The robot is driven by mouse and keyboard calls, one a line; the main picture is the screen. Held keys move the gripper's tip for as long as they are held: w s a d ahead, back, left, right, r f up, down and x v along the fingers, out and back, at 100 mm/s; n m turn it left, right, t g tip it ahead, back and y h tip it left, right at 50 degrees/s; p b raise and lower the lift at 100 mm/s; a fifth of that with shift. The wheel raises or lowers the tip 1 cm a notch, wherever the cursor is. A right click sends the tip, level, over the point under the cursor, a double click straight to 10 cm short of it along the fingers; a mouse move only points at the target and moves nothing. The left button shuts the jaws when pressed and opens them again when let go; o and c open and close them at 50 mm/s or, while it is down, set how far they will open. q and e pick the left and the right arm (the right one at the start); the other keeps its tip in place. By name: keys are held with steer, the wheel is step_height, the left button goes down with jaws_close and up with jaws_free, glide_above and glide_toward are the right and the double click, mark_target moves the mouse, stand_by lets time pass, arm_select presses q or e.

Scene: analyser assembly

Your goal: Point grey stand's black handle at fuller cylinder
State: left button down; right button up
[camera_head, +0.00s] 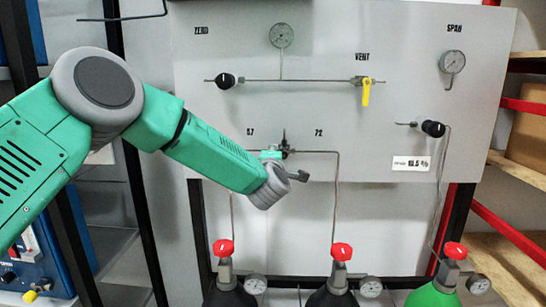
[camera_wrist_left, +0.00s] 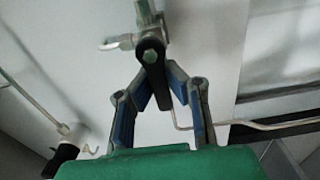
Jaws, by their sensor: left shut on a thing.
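The grey stand (camera_head: 385,215) is an upright panel with gauges and pipes. Its middle valve sits between the labels 57 (camera_head: 250,132) and 72 (camera_head: 319,132). In the left wrist view the valve's black handle (camera_wrist_left: 151,47) lies between the fingers of my left gripper (camera_wrist_left: 156,76), which is shut on it. In the head view my left arm reaches the valve from the left and hides part of it, so the handle's direction is unclear there. A left cylinder (camera_head: 229,296) and a middle cylinder (camera_head: 332,297) stand below with red knobs. My right gripper is out of view.
A green cylinder (camera_head: 432,296) stands at the lower right. A yellow handle (camera_head: 366,92) is under VENT. Black knobs are at the upper left (camera_head: 225,81) and right (camera_head: 433,128). Small gauges stand beside the cylinders; their readings are too small to tell.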

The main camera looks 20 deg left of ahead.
arm_select(q)
steer(key=shift+s+d+f, duration=0.1)
steer(key=shift+d+f, duration=0.05)
steer(key=shift+f, duration=0.35)
steer(key=c, duration=1.5)
jaws_free()
steer(key=shift+c, duration=0.2)
steer(key=shift+r, duration=0.25)
steer(key=shift+r, duration=0.1)
steer(key=v, duration=1.2)
